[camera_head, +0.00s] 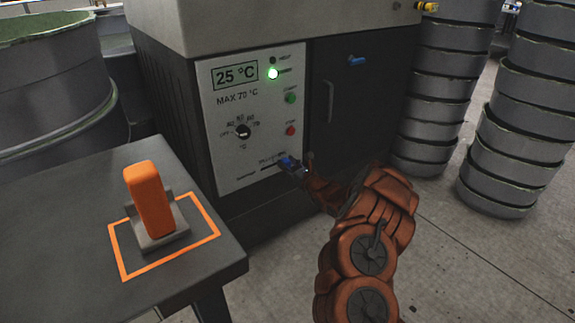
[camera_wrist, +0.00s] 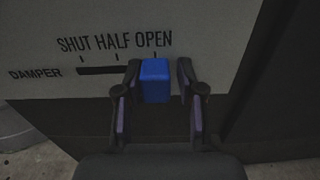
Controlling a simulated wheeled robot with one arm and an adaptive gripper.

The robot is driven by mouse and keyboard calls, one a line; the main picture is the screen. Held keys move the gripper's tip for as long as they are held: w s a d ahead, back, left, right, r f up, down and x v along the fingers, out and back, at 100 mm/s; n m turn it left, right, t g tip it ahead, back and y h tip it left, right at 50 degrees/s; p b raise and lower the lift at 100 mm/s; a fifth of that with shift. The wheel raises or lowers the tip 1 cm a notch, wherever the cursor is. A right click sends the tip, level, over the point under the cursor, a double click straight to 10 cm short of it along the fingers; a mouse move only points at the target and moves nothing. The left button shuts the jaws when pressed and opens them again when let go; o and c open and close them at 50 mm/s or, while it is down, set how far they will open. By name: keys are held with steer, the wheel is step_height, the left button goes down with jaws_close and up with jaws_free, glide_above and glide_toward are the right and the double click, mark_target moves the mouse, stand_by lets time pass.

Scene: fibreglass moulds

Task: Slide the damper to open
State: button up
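The damper knob is a blue block (camera_wrist: 155,80) at the right end of a dark slot (camera_wrist: 100,70), below the OPEN mark. The SHUT and HALF marks lie to its left. In the head view the blue knob (camera_head: 286,161) sits low on the oven's white panel (camera_head: 250,115). My gripper (camera_wrist: 158,82) has one finger on each side of the knob. A gap shows between the knob and the right finger; the left finger is very close, and I cannot tell if it touches. In the head view my gripper (camera_head: 293,168) is small and its fingers are hard to make out.
The panel carries a 25 °C display (camera_head: 234,75), a lit green lamp (camera_head: 273,73), a dial (camera_head: 243,131), and green and red buttons. A dark door (camera_head: 352,110) is to the right. A table (camera_head: 80,200) with an orange block (camera_head: 148,197) stands at left. Grey mould stacks (camera_head: 435,100) stand at right.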

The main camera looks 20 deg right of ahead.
steer(key=o, duration=0.3)
steer(key=shift+s, duration=0.15)
steer(key=v, duration=1.1)
steer(key=shift+s, duration=0.35)
steer(key=shift+d+r, duration=0.1)
